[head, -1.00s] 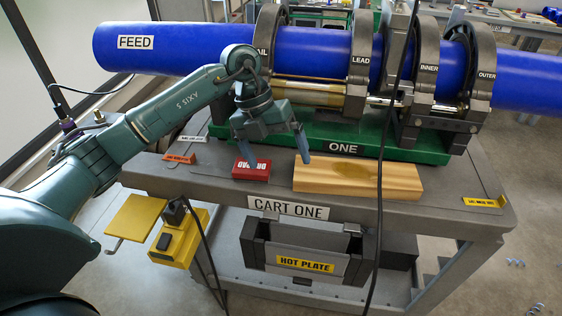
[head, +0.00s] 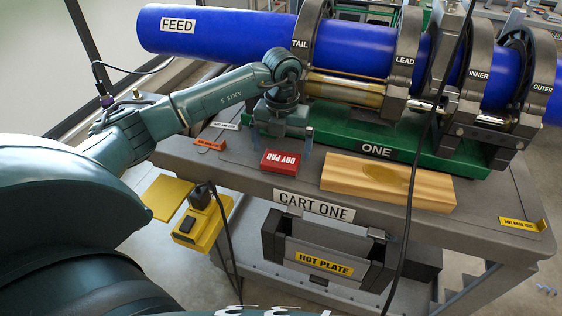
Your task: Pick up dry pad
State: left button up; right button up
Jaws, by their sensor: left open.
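The dry pad (head: 281,162) is a small red block with white "DRY PAD" lettering. My left gripper (head: 282,141) is open and empty, just behind the pad in the picture. Its blue-grey fingers are spread to the left and right, and the pad shows in front of them. I cannot tell how high the fingertips are above the cart top. My right gripper is not in view.
The wooden block (head: 388,182) lies right of the pad. Behind stands the green base (head: 400,150) of the fusion machine, clamping the blue pipe (head: 230,38). An orange tag (head: 210,145) lies to the left. A black cable (head: 411,200) hangs in front of the cart (head: 460,222).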

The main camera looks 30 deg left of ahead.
aim_at(281, 159)
pick_arm(q)
notch_tip(281, 159, down, 4)
jog(key=shift+a+r, duration=0.1)
jog(key=shift+r, duration=0.1)
jog(key=c, duration=0.9)
